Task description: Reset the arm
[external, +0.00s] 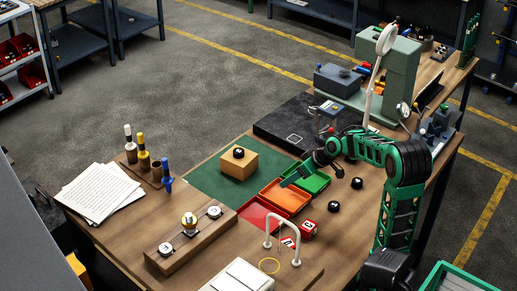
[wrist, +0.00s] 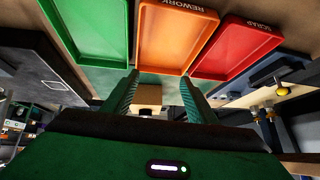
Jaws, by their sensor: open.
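My arm, green and black, reaches in from the right of the external view and bends over the workbench. My gripper (external: 290,181) is just above or beside the orange tray (external: 285,197); the exact height is hard to tell. In the wrist view, my gripper (wrist: 158,92) has its two green fingers spread apart with nothing held between them. A tan block (wrist: 149,96) shows beyond the gap between the fingers. The orange tray, labelled REWORK, also shows in the wrist view (wrist: 175,35), beside the green tray (wrist: 95,30) and the red SCRAP tray (wrist: 235,48).
The tan block (external: 239,165) bears a black round part on the green mat (external: 205,178). Loose black parts (external: 333,207) lie near my arm. A wooden holder (external: 188,240), a white arched stand (external: 283,240), papers (external: 100,193) and a lamp (external: 378,75) also stand around.

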